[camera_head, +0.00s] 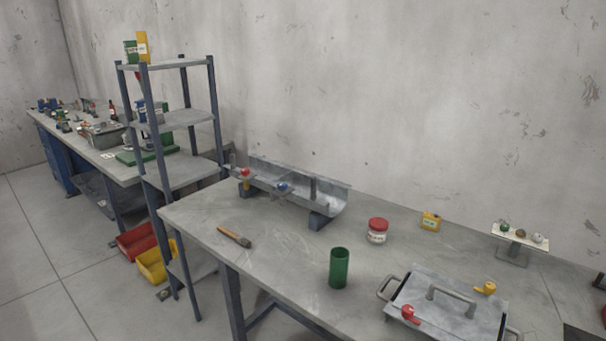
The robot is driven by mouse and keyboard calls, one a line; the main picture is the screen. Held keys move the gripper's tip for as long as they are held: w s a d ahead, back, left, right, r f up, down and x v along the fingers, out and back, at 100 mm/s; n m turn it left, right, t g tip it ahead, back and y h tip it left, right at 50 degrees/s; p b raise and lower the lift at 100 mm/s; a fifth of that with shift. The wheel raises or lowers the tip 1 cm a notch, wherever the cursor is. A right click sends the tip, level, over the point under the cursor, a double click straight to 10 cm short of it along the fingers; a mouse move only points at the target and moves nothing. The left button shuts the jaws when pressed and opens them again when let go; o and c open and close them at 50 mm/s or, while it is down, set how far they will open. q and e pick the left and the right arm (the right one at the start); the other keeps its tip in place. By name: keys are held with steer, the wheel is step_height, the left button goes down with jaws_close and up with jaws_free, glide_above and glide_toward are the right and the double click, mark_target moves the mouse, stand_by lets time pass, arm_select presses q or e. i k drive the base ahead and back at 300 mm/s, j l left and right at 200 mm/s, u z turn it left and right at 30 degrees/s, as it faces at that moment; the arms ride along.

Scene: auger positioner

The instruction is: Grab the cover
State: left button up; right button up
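What looks like the cover is a grey metal plate (450,306) lying at the front right of the grey workbench. It has a raised bar handle on top, a curved handle at its left end and another at its right end. A red knob (410,314) and a yellow knob (486,288) sit at its front and back edges. A grey metal trough (325,199) stands on blocks at the back of the bench, with a red and a blue knob on its near side. Neither of my grippers shows in the head view.
On the workbench (285,262) stand a green cylinder (339,268), a red-lidded jar (377,231), a yellow box (430,221) and a small stand (519,240) with several knobs. A brush (234,236) lies at left. A shelf rack (177,119) stands beyond the left end.

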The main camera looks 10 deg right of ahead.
mark_target(465, 316)
steer(key=z, duration=1.3)
